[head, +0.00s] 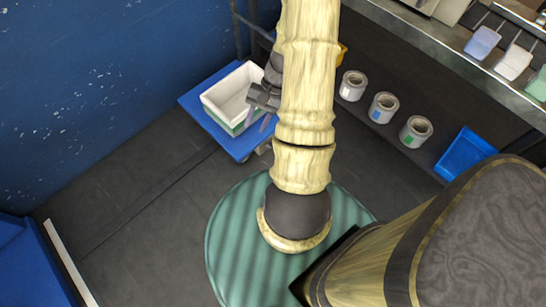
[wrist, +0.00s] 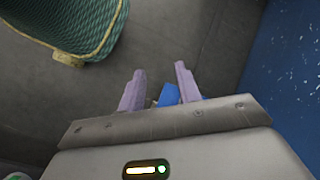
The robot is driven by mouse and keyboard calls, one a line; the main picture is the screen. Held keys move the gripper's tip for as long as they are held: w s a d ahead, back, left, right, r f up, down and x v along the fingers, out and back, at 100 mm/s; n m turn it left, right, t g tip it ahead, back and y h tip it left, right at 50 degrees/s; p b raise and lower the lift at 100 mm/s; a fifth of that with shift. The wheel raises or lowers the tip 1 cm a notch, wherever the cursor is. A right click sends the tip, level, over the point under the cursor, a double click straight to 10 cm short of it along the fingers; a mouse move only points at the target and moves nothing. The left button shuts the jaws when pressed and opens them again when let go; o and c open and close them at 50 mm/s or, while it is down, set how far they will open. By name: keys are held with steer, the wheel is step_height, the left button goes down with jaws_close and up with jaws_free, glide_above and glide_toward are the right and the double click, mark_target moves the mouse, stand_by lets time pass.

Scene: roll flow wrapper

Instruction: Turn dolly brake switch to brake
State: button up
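The dolly (head: 195,101) is a flat blue platform on small wheels near the blue wall in the head view. A white bin with a green band (head: 222,97) stands on it. My gripper (head: 258,119) is at the bin's right side, above the dolly. In the wrist view my gripper's two pale purple fingers (wrist: 159,90) are apart, so it is open. A small blue piece (wrist: 168,96) shows between and beyond them, with a brownish bit beside it. I cannot tell whether this is part of the dolly. I cannot make out the brake switch in either view.
A round green ribbed mat (head: 228,235) lies on the grey floor under my arm. Several paint-type cans (head: 384,107) and a blue tray (head: 464,153) sit on a shelf at right. A green mesh basket-like thing (wrist: 75,22) shows in the wrist view. Floor at left is clear.

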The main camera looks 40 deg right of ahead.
mark_target(269, 146)
steer(key=s+d+f+m+t+h+b, duration=0.2)
steer(key=d+f+m+t+b, duration=0.3)
steer(key=f+b, duration=0.5)
steer(key=s+d+f+m+t+h+b, duration=0.1)
steer(key=d+f+m+t+b, duration=0.5)
steer(key=f, duration=1.9)
steer(key=s+d+f+m+t+h+b, duration=0.2)
steer(key=d+f+m+t+b, duration=0.3)
steer(key=f+b, duration=0.9)
step_height(269, 146, down, 5)
steer(key=s+m+t, duration=0.1)
steer(key=m+t, duration=0.1)
steer(key=m, duration=0.1)
steer(key=shift+s+d+r+m+t+h, duration=0.2)
steer(key=shift+s+d+m+t+h, duration=0.05)
steer(key=shift+d+m+t+h, duration=0.1)
steer(key=shift+w+b, duration=0.1)
steer(key=shift+b, duration=0.2)
steer(key=w+a+b, duration=0.1)
steer(key=w+b, duration=0.7)
steer(key=w, duration=0.9)
steer(key=shift+a, duration=0.25)
jaws_close()
